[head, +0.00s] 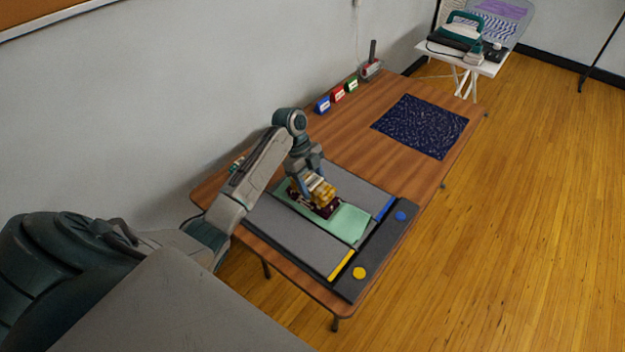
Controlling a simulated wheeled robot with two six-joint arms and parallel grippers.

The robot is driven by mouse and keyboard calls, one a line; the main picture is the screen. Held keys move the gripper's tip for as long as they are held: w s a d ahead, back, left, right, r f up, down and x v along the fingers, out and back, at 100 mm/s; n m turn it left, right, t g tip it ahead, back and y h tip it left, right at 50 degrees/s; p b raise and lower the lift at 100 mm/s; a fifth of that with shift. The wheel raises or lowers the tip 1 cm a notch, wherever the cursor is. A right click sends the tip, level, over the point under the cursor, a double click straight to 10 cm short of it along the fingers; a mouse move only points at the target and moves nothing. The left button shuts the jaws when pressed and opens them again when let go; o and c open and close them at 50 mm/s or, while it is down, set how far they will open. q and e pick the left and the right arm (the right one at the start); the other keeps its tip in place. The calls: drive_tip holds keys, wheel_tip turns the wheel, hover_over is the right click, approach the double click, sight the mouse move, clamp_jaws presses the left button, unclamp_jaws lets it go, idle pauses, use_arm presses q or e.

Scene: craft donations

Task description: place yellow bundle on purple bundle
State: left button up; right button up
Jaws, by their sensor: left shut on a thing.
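My left gripper (309,183) points down over the table and is shut on the yellow bundle (323,192). The dark purple bundle (329,209) shows just below the yellow one, on a light green mat (350,222). The yellow bundle is over or against the purple one; I cannot tell whether they touch. My fingers and the yellow bundle hide part of the purple bundle. My right gripper is not in view.
The green mat lies on a grey board (275,218) with a dark right edge strip bearing a blue button (401,216) and a yellow button (360,273). A navy speckled cloth (421,126) lies farther back. Small blue, red and green boxes (337,95) stand along the wall side.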

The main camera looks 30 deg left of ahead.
sight(305, 176)
use_arm(q)
drive_tip(key=shift+f, duration=0.1)
drive_tip(key=o, duration=1)
drive_tip(key=b+v, duration=0.2)
drive_tip(key=v, duration=0.5)
drive_tip(key=p+v, duration=0.2)
drive_tip(key=v, duration=0.2)
drive_tip(key=shift+d, duration=0.15)
drive_tip(key=shift+a+r+p, duration=0.35)
drive_tip(key=shift+r+p, duration=0.3)
drive_tip(key=shift+p, duration=0.1)
